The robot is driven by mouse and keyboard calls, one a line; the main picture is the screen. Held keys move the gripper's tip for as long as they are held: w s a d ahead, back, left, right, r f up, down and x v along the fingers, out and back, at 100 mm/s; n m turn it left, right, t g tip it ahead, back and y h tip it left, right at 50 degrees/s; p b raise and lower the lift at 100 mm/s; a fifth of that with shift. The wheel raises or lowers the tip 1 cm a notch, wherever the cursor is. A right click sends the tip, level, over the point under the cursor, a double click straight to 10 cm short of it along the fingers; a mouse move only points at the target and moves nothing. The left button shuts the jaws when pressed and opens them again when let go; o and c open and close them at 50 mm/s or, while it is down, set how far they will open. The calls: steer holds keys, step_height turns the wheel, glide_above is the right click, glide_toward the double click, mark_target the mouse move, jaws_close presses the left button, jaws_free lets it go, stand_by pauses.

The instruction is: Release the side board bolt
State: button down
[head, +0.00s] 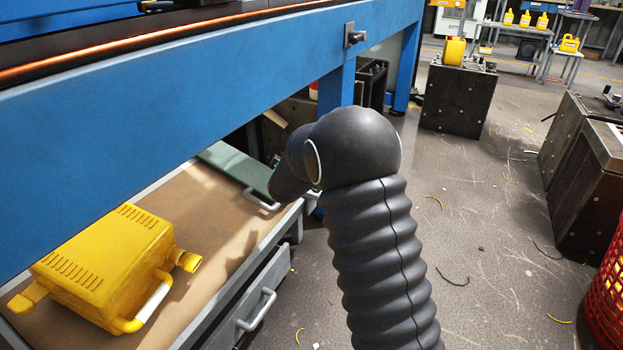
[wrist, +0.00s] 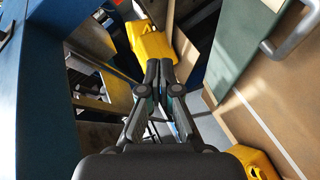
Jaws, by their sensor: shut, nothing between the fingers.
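The side board (head: 200,110) is a long blue beam that crosses the head view from lower left to upper right. The bolt (head: 353,37), a dark knob on a small metal plate, sits on its face near the far end. My gripper (wrist: 161,66) is shut and empty in the wrist view, its two fingers meeting at the tips. In the head view my arm's dark end link hides most of the gripper, which is below the board and apart from the bolt. A blue surface (wrist: 40,100) fills the left of the wrist view. I cannot make out the bolt there.
A green panel with a handle (head: 235,165) is beside my arm. A red basket (head: 607,300) stands at the right edge. The floor (head: 480,230) between is mostly clear.

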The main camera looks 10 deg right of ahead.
steer(key=w+f+h, duration=0.1)
steer(key=f, duration=0.4)
steer(key=w+f+n+t+h, duration=0.1)
steer(key=f+h, duration=0.1)
steer(key=f, duration=0.2)
steer(key=w+f+n+h+b, duration=0.1)
steer(key=f, duration=0.4)
steer(key=shift+w+d+f+h, duration=0.25)
steer(key=shift+w+f+h, duration=0.1)
steer(key=shift+h, duration=0.05)
steer(key=shift+s+f+n, duration=0.1)
steer(key=shift+f+n, duration=0.2)
steer(key=shift+f, duration=0.15)
steer(key=shift+d, duration=0.1)
steer(key=w+d, duration=0.2)
steer(key=w, duration=0.1)
steer(key=w+d, duration=0.2)
steer(key=w, duration=0.1)
steer(key=w+d, duration=0.2)
steer(key=shift+w+d+b, duration=0.35)
steer(key=shift+w+d, duration=0.05)
steer(key=shift+s+d+f, duration=0.1)
steer(key=shift+d, duration=0.4)
